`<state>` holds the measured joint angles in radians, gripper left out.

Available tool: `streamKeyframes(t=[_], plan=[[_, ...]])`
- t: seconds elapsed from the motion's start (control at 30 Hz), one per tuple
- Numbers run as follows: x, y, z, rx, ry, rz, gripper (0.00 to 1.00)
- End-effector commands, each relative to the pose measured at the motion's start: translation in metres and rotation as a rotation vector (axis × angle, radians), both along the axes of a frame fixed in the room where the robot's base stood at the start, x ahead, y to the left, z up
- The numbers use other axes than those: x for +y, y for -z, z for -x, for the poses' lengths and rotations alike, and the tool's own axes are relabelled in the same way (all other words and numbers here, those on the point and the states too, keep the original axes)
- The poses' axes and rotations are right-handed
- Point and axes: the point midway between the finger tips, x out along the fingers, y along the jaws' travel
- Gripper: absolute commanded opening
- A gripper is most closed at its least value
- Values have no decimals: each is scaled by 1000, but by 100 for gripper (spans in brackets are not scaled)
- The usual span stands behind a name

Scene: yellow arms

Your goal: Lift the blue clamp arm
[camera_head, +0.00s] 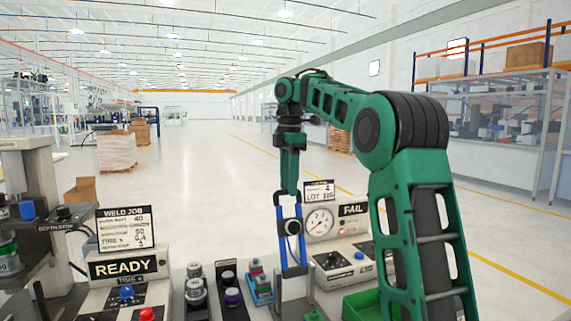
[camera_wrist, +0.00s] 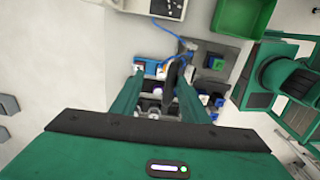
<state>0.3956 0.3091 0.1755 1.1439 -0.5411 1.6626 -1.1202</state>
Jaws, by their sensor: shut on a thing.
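The blue clamp arm (camera_head: 282,250) stands upright in the head view, with two thin blue bars and a dark round part between them. My gripper (camera_head: 288,199) points down from above and is shut on its upper part. The clamp arm's lower end is close to a grey fixture (camera_head: 297,306) on the bench; I cannot tell whether they touch. In the wrist view my gripper's green fingers (camera_wrist: 158,78) reach toward the bench, with dark and blue parts between and beyond them. The exact grip contact is hard to see there.
A READY box (camera_head: 127,268) and a WELD JOB sign (camera_head: 126,228) stand at left. A gauge box marked FAIL (camera_head: 345,262) is close at right. A green bin (camera_head: 360,305) sits in front of it; it also shows in the wrist view (camera_wrist: 243,14). Small parts crowd the bench.

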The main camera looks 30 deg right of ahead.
Motion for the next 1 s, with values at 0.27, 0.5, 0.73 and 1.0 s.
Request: streamKeyframes(t=[0.27,0.5,0.73,1.0], plan=[[3,-56,-1,-16,-4,-1,21],[4,-77,0,-12,-7,1,21],[5,-81,1,-10,-6,1,21],[5,-81,1,-9,-7,0,21]])
